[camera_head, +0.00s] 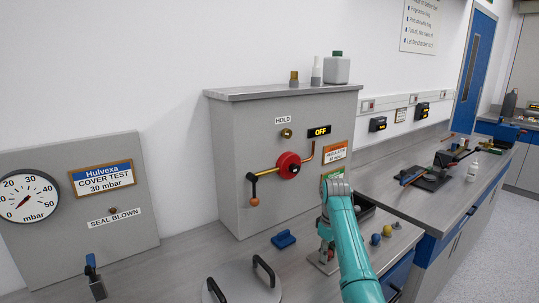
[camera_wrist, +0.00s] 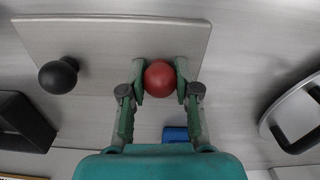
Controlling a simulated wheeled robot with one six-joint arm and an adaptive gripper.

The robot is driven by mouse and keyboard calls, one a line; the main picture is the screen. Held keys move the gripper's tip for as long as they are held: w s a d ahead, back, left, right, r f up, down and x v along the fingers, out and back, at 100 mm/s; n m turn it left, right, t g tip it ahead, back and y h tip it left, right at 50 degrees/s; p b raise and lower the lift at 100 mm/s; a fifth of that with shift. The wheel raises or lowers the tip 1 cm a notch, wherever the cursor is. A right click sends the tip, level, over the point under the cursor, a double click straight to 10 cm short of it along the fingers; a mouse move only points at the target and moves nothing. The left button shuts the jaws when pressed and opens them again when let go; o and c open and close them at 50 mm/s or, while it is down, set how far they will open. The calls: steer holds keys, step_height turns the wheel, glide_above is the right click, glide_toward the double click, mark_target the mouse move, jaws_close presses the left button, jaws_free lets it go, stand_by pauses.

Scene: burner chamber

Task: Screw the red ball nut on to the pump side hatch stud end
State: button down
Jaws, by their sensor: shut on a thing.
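The red ball nut (camera_wrist: 160,79) sits between the two green fingers of my gripper (camera_wrist: 160,72) in the wrist view. The fingers are shut on it from both sides. Behind it is a pale flat plate (camera_wrist: 110,38) with a black ball knob (camera_wrist: 58,76) to the left. I cannot tell whether the red ball is apart from the plate. In the head view my gripper (camera_head: 326,254) is low over the bench near its front, and the red ball is not clearly seen there. I cannot make out the pump side hatch stud end in either view.
A round grey lid (camera_head: 236,289) with black handles lies left of my gripper. A blue block (camera_head: 283,240) lies behind. A yellow ball (camera_head: 376,239) and a blue ball (camera_head: 387,231) are to the right. A grey cabinet (camera_head: 240,155) stands at the back.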

steer(key=shift+s+a+f+m, duration=0.15)
steer(key=shift+f+m, duration=0.2)
steer(key=shift+m, duration=0.75)
steer(key=shift+m, duration=0.9)
steer(key=c, duration=1.2)
jaws_free()
steer(key=shift+m, duration=0.4)
steer(key=o, duration=0.4)
steer(key=shift+o, duration=0.2)
steer(key=shift+r, duration=0.1)
steer(key=shift+r, duration=1.35)
